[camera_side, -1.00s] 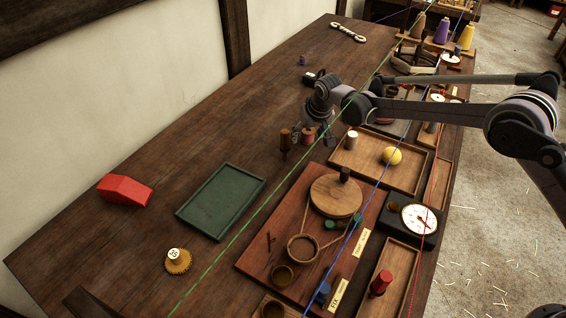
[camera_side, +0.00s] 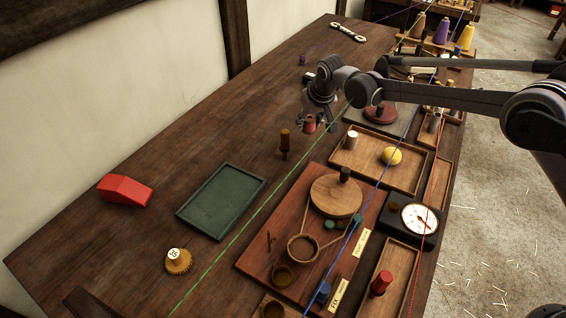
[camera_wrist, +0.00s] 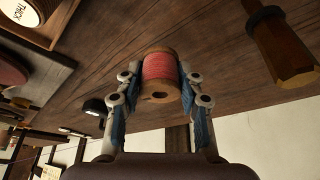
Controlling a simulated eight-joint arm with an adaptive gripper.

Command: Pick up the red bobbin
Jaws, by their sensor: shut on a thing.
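The red bobbin (camera_wrist: 161,72), a wooden spool wound with red thread, sits between the two fingers of my gripper (camera_wrist: 160,92) in the wrist view. The fingers are shut on its sides, and the hole in its end faces the camera. In the side view the bobbin (camera_side: 309,124) hangs under my gripper (camera_side: 318,122), above the bare dark table. Part of it is hidden by the fingers.
A brown wooden-handled tool (camera_side: 285,141) stands just left of the gripper. The green tray (camera_side: 207,233) and red block (camera_side: 125,190) are farther left. Green, blue and red cords cross over the table.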

